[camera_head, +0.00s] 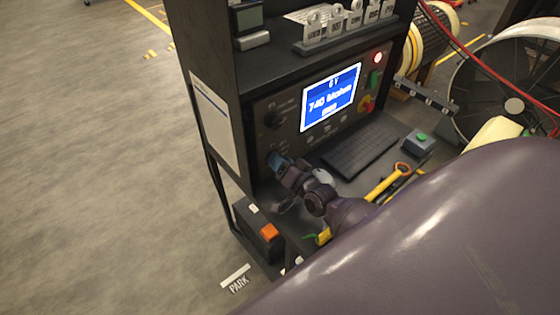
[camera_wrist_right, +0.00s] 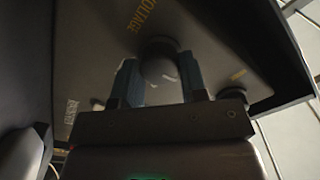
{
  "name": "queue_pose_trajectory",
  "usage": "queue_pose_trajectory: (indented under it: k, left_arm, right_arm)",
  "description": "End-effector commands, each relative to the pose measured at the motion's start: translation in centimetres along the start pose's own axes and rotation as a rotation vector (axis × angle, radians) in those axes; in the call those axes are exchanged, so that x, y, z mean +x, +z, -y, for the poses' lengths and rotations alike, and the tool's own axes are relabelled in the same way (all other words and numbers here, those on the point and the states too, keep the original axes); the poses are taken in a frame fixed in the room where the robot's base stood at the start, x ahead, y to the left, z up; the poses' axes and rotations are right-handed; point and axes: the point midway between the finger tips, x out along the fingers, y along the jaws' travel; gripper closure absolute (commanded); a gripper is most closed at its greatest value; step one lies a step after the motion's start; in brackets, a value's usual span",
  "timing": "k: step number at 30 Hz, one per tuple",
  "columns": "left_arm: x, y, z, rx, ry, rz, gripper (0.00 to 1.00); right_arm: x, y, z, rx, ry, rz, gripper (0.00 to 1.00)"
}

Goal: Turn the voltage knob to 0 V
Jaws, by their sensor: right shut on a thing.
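The voltage knob (camera_wrist_right: 158,62) is a dark round knob in the right wrist view, beside the yellow label VOLTAGE (camera_wrist_right: 147,14). My right gripper (camera_wrist_right: 159,78) is shut on it, with one blue finger on each side. In the head view my right gripper (camera_head: 277,160) is at the lower left of the console panel and hides the knob there. The blue screen (camera_head: 331,97) shows a small top line ending in V, whose digit I cannot read surely, and a larger line like 740 Mohm. My left gripper is not in view.
Another dark knob (camera_head: 272,119) sits above my gripper on the panel. A black box with an orange top part (camera_head: 269,231) stands lower left.

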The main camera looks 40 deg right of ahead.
Motion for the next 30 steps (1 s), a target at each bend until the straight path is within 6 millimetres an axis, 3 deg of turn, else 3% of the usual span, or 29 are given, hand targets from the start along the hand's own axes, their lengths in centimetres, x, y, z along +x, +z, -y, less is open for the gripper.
queue_pose_trajectory:
  k: [5, 6, 10, 22, 30]
  left_arm:
    - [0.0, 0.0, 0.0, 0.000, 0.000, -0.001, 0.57]
    - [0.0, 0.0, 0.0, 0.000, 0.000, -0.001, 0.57]
    - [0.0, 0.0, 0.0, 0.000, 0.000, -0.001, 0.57]
    - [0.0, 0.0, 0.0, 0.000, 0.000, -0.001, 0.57]
    - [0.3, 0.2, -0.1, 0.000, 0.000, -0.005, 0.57]
  right_arm:
    - [0.0, 0.0, 0.0, -0.001, 0.001, 0.001, 0.84]
    - [0.0, 0.0, 0.0, -0.001, 0.001, 0.001, 0.54]
    - [0.0, 0.0, 0.0, 0.000, 0.001, 0.001, 0.35]
    - [-0.7, 0.0, -0.1, 0.001, 0.001, 0.001, 0.35]
    - [-4.8, 0.1, -0.2, 0.001, 0.002, 0.001, 0.35]
